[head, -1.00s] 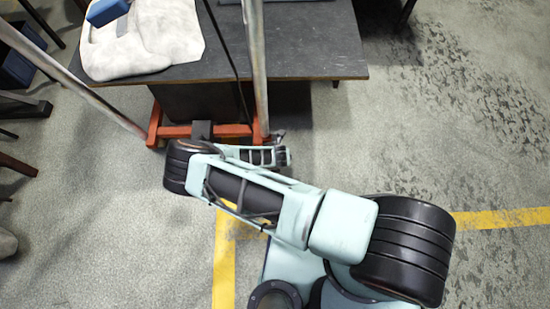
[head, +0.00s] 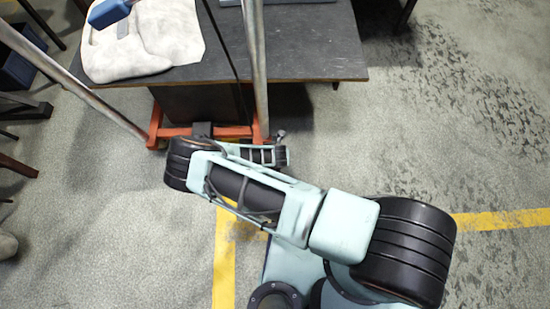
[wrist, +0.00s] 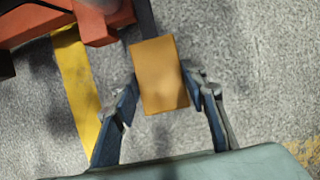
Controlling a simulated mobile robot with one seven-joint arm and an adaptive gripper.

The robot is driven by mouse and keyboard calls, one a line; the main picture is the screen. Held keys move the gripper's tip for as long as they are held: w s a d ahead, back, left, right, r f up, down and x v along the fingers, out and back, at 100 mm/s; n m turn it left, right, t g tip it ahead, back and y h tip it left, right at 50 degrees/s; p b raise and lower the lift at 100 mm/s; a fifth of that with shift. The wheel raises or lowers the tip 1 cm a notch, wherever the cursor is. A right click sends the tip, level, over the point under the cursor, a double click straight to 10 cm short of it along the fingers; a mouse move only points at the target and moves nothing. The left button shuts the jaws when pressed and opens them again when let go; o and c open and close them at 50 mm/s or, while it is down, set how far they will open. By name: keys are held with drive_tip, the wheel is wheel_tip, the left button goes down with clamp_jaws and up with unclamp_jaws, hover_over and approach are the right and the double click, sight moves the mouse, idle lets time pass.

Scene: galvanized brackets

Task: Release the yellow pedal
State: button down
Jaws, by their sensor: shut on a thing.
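The yellow pedal (wrist: 158,75) is an orange-yellow rectangular pad in the middle of the wrist view. A dark stem runs from its top edge toward the orange-red frame at the top left. My gripper (wrist: 161,84) has its two blue-grey fingers on either side of the pad, shut on it by its left and right edges.
An orange-red frame (head: 157,124) with metal posts stands beside a dark table (head: 300,50). A whitish cloth (head: 150,45) with a blue object (head: 109,13) lies on the table. Yellow tape (head: 224,265) marks the grey floor, which is open on the right.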

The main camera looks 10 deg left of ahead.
drive_tip(key=shift+w+r+g+p, duration=0.1)
drive_tip(key=shift+r+g+p, duration=0.45)
drive_tip(key=shift+p, duration=0.2)
drive_tip(key=c, duration=1.2)
unclamp_jaws()
drive_tip(key=shift+o, duration=0.2)
drive_tip(key=a+v, duration=0.1)
drive_tip(key=v, duration=1.1)
drive_tip(key=shift+d, duration=0.35)
drive_tip(key=shift+r, duration=0.1)
